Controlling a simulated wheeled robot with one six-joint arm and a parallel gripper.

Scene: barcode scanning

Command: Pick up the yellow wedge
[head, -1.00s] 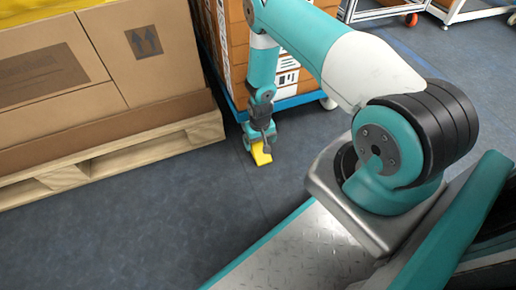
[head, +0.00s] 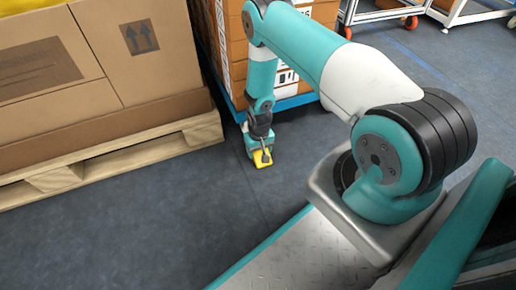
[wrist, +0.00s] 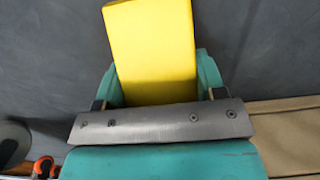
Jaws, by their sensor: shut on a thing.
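The yellow wedge (head: 262,159) is at the end of my arm in the head view, low and close to the dark floor. In the wrist view the yellow wedge (wrist: 152,50) sticks out past the fingers, slightly tilted. My gripper (head: 260,154) is shut on it, and in the wrist view the teal fingers of my gripper (wrist: 158,90) lie on either side of it. The near part of the wedge is hidden behind the grey bar of the gripper. I cannot tell whether the wedge still touches the floor.
A wooden pallet (head: 110,160) with large cardboard boxes (head: 150,70) stands at the left. A blue cart (head: 290,102) with orange-brown boxes (head: 232,50) stands just behind my gripper. Other wheeled carts are at the top right. The floor (head: 130,230) in front of the pallet is clear.

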